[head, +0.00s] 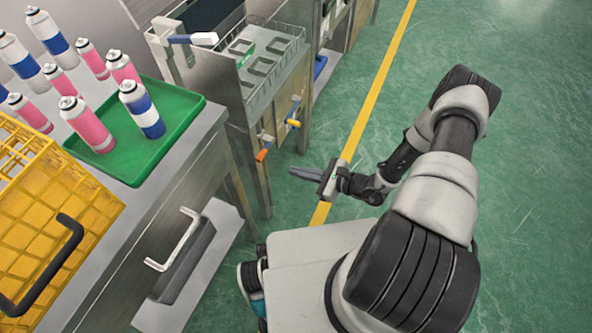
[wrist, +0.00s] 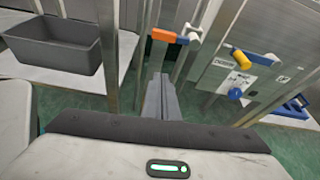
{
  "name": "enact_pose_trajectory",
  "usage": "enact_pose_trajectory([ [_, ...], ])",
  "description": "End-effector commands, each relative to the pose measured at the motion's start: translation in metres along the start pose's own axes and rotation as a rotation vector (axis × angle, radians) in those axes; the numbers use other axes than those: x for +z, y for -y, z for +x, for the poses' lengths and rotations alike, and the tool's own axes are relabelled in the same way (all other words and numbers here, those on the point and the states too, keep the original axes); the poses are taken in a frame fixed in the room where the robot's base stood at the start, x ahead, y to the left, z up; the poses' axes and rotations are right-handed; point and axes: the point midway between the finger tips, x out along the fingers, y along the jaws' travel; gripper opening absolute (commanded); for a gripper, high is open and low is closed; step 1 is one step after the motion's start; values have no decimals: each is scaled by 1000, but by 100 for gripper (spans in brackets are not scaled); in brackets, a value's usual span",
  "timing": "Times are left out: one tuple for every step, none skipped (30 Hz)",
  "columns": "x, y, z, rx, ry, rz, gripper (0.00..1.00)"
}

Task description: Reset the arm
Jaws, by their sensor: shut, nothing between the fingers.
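My gripper (head: 306,173) is shut and empty. In the head view it hangs in free air over the green floor beside the yellow line, with its fingers pointing left towards the metal benches. In the wrist view its closed fingers (wrist: 161,97) point ahead, with the orange-handled valve (wrist: 165,36) beyond them. My arm is bent at the right of the head view and touches nothing that I can see.
A green tray (head: 178,98) with pink and blue-white cans stands on the metal bench at left, beside a yellow crate (head: 50,200). A metal station (head: 265,62) with valves stands ahead. A grey bin (wrist: 55,45) sits low. Floor at right is clear.

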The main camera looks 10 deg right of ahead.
Motion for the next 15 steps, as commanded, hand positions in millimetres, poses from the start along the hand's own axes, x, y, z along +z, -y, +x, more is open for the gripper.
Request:
enact_pose_trajectory([
  [0,0,0,0,0,0,0],
  [0,0,0,0,0,0,0],
  [0,0,0,0,0,0,0],
  [0,0,0,0,0,0,0],
  [0,0,0,0,0,0,0],
  [0,0,0,0,0,0,0],
  [0,0,0,0,0,0,0],
  [0,0,0,0,0,0,0],
  [0,0,0,0,0,0,0],
  [0,0,0,1,0,-1,0],
  [1,1,0,2,0,-4,0],
  [4,2,0,8,0,-14,0],
  [8,4,-1,16,0,-27,0],
  [14,6,-3,28,1,-45,0],
  [23,10,-5,48,0,-76,0],
])
